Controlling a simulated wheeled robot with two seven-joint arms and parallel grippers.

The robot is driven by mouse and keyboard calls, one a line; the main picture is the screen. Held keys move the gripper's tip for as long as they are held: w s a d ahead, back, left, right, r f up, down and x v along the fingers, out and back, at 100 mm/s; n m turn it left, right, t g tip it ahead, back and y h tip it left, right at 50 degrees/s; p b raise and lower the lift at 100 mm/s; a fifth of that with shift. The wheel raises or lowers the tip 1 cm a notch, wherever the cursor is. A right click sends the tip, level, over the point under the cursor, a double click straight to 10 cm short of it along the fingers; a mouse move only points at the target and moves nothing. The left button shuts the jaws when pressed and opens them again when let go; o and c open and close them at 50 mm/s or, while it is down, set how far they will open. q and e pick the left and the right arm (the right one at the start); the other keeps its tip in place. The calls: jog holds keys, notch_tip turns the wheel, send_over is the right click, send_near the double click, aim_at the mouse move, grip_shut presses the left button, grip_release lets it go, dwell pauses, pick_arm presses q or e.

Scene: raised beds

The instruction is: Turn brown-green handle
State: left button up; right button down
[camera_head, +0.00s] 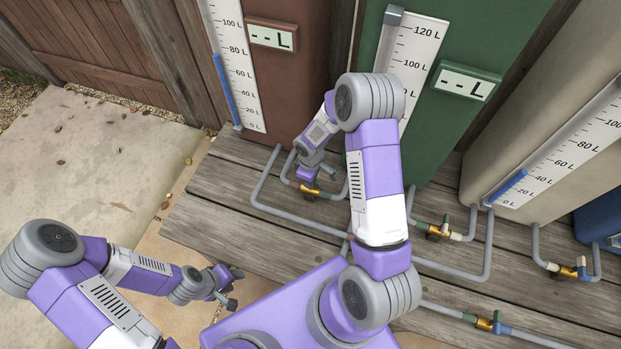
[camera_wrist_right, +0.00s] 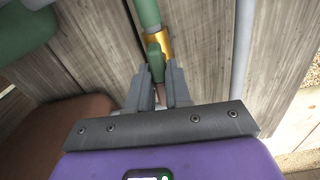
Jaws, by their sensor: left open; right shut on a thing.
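A valve (camera_head: 315,192) with a brown and a green end sits in the grey pipe between the brown and green tanks. My right gripper (camera_head: 307,175) reaches down onto it from above and partly hides it. In the right wrist view, the right gripper's fingers (camera_wrist_right: 159,84) are closed around the valve's handle (camera_wrist_right: 155,47), which looks green on its upper part. The brass valve body (camera_wrist_right: 167,46) and a green pipe end (camera_wrist_right: 146,12) show just beyond the fingers. My left gripper (camera_head: 230,288) is open and empty over the ground at lower left.
Several similar valves lie along the planks, including a green-and-white one (camera_head: 440,230), a white-and-blue one (camera_head: 566,270) and a green-and-blue one (camera_head: 488,322). The brown tank (camera_head: 285,90), green tank (camera_head: 450,130) and beige tank (camera_head: 490,150) stand behind. Clear concrete (camera_head: 90,180) lies left.

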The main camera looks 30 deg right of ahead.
dwell(0.4)
jog(key=c, duration=1.1)
grip_release()
notch_tip(320, 180, up, 8)
jog(key=shift+f+p, duration=0.2)
jog(key=shift+p, duration=1)
